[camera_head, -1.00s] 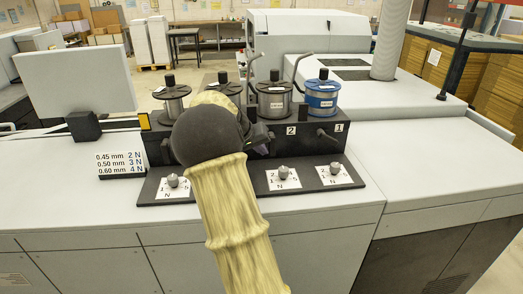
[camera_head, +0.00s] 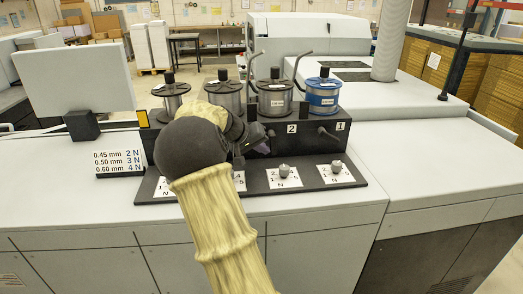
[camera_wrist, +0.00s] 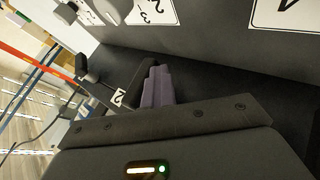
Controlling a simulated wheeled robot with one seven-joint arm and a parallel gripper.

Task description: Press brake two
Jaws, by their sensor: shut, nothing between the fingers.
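The label 2 (camera_head: 291,128) is on the dark front of the spool block, left of the label 1 (camera_head: 341,126). In the wrist view the label 2 (camera_wrist: 119,98) lies just left of a black lever (camera_wrist: 132,88), which I take as brake two. My gripper (camera_wrist: 158,72) is shut and empty, its grey-purple fingers close beside that lever; I cannot tell whether they touch. In the head view my gripper (camera_head: 262,147) is at the block's front, left of and below the label 2, mostly hidden by my arm. Brake one's lever (camera_head: 328,135) stands to the right, clear of my gripper.
Several spools stand on the block, including a blue one (camera_head: 322,95) at the right. Tension knobs (camera_head: 284,170) with number plates sit on the dark ledge (camera_head: 312,187) below. A force chart (camera_head: 119,162) and a screen (camera_head: 74,80) are at the left.

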